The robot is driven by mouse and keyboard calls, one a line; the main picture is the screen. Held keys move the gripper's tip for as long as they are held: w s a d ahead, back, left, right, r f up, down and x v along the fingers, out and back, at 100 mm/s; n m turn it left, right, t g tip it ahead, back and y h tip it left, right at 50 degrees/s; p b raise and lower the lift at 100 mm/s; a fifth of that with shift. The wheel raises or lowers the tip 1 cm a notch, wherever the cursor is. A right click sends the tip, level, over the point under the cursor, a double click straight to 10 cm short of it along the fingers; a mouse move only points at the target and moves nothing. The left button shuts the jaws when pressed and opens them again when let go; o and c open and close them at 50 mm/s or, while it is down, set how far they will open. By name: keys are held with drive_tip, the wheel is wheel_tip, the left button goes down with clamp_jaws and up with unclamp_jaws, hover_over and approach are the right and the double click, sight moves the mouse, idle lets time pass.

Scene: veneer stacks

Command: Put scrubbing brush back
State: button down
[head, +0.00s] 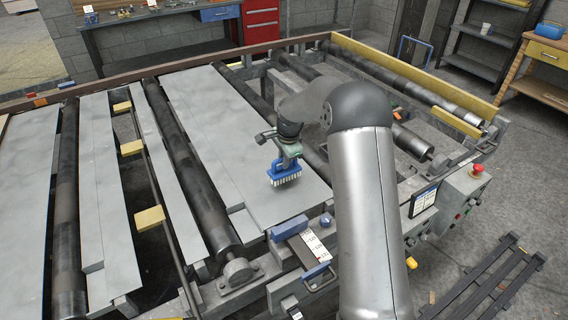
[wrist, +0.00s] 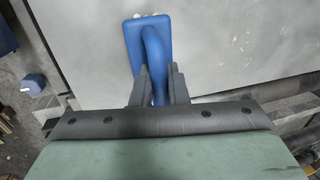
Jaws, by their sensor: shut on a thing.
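The scrubbing brush (head: 284,172) has a blue back and handle and white bristles that point down in the head view. My gripper (head: 287,155) is shut on its handle and holds it over the grey panel (head: 225,115). I cannot tell from these views how far the bristles are above the panel. In the wrist view the blue brush (wrist: 146,36) extends ahead of the fingers, and my gripper (wrist: 159,85) has a finger on each side of the blue handle. The palm hides the rear of the handle.
Dark rollers (head: 190,165) and yellow blocks (head: 149,218) lie left of my arm. A blue block and white label plate (head: 308,243) sit at the frame's near edge. A control box with a red button (head: 477,170) stands right. A workbench (head: 150,14) and red cabinet (head: 262,20) stand behind.

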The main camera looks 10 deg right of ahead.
sight(287, 173)
drive_tip(key=shift+f, duration=1.2)
drive_tip(key=shift+s, duration=0.1)
drive_tip(key=shift+f, duration=0.25)
drive_tip(key=c, duration=1.4)
unclamp_jaws()
drive_tip(key=shift+r, duration=0.1)
drive_tip(key=shift+r, duration=0.1)
wheel_tip(287, 173, up, 11)
drive_tip(key=s+b, duration=0.2)
drive_tip(key=s+r+n, duration=0.3)
drive_tip(key=s, duration=0.6)
drive_tip(key=s+r+n, duration=0.3)
drive_tip(key=s, duration=0.5)
drive_tip(key=s+f+n, duration=0.2)
drive_tip(key=s+n, duration=0.2)
drive_tip(key=s, duration=0.7)
drive_tip(key=s+f+n+g, duration=0.1)
drive_tip(key=s+n, duration=0.3)
drive_tip(key=s, duration=0.7)
drive_tip(key=shift+s+f+h, duration=0.35)
drive_tip(key=shift+f+h, duration=0.05)
drive_tip(key=shift+f, duration=0.5)
